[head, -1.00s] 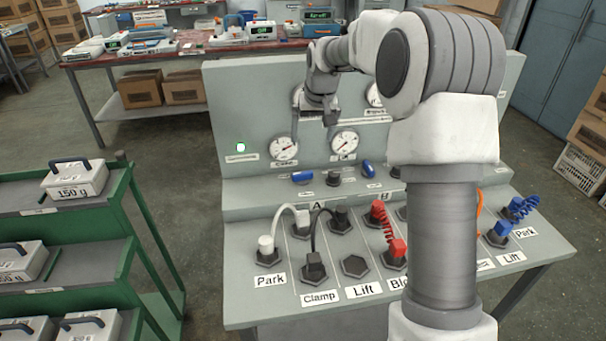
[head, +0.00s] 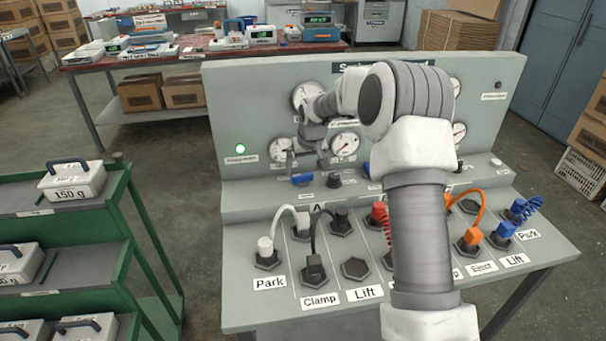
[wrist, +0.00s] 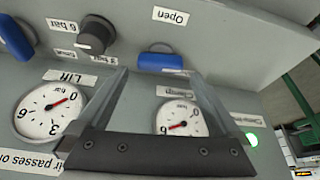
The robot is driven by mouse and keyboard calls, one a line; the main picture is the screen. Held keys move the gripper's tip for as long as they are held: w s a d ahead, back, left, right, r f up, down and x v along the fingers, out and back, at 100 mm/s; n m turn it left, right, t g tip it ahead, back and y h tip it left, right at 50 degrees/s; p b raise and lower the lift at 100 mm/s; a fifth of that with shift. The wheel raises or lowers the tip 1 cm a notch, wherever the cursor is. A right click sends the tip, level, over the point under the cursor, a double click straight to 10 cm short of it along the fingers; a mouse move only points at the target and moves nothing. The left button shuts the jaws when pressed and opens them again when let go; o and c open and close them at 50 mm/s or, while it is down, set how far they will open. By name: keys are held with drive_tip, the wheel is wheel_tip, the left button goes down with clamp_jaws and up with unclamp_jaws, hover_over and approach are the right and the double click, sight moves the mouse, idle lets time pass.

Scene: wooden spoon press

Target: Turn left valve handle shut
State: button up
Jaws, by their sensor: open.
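The left valve handle is a blue lever (head: 302,179) on the console's ledge, below the left small gauge. In the wrist view, which is upside down, the blue handle (wrist: 160,62) lies crosswise near an "Open" label (wrist: 171,16). My gripper (head: 306,165) is in front of the upright panel, just above the handle. In the wrist view its two fingers (wrist: 152,78) are spread, with the handle just beyond and between their tips. I see no clear contact.
A black knob (wrist: 96,35) stands beside the handle, and a second blue handle (wrist: 14,40) lies beyond it. Gauges (head: 344,144) line the upright panel behind. Hoses, such as the white one (head: 285,212), rise from the lower console. A green lamp (head: 240,149) is lit at left.

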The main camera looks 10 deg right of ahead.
sight(303, 174)
drive_tip(key=shift+x, duration=1.7)
